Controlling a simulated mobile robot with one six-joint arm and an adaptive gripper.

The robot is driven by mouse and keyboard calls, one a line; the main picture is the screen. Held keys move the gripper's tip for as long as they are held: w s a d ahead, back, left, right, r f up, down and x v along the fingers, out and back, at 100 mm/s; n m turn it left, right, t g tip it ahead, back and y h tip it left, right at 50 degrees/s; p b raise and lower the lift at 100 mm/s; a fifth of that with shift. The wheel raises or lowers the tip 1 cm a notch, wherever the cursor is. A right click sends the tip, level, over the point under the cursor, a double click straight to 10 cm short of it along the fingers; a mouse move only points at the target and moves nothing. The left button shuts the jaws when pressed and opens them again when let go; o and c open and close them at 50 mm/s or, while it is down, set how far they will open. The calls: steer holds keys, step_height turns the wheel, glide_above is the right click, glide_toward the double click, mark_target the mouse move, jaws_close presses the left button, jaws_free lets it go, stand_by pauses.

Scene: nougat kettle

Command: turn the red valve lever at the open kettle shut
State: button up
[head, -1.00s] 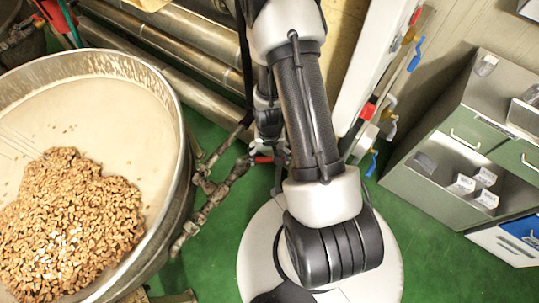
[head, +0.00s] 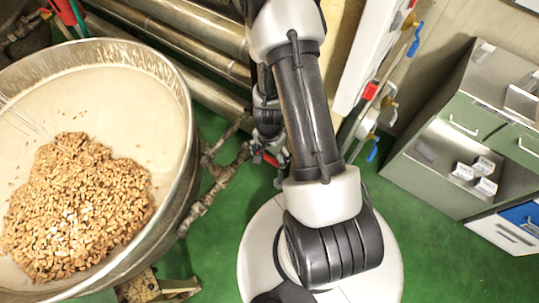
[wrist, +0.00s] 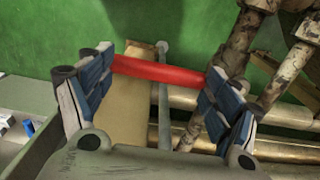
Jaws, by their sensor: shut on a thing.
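The red valve lever (wrist: 165,73) spans between the two blue-padded fingers of my gripper (wrist: 158,64) in the wrist view, with a finger at each end. My gripper is shut on it. In the head view a small part of the red lever (head: 266,158) shows beside the pipework, tilted down to the right; my arm hides most of the gripper there. The open kettle (head: 140,88) stands at the left, with a heap of nuts (head: 75,205) inside and a wire whisk at its left edge. A corroded pipe (head: 210,192) runs between the kettle and the lever.
Large metal pipes (head: 175,45) run behind the kettle. A white panel (head: 370,60) with a red part and blue-handled valves (head: 373,150) stands right of my arm. A grey-green cabinet (head: 440,180) is at the far right. Green floor (head: 215,240) is free between kettle and base.

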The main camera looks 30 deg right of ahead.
mark_target(269, 158)
steer(key=shift+a, duration=0.1)
stand_by(0.4)
steer(key=o, duration=1.5)
steer(key=shift+c, duration=0.2)
steer(key=shift+r, duration=0.1)
steer(key=shift+w+r, duration=0.1)
steer(key=shift+r, duration=0.4)
step_height(269, 158, up, 11)
steer(key=shift+f, duration=0.1)
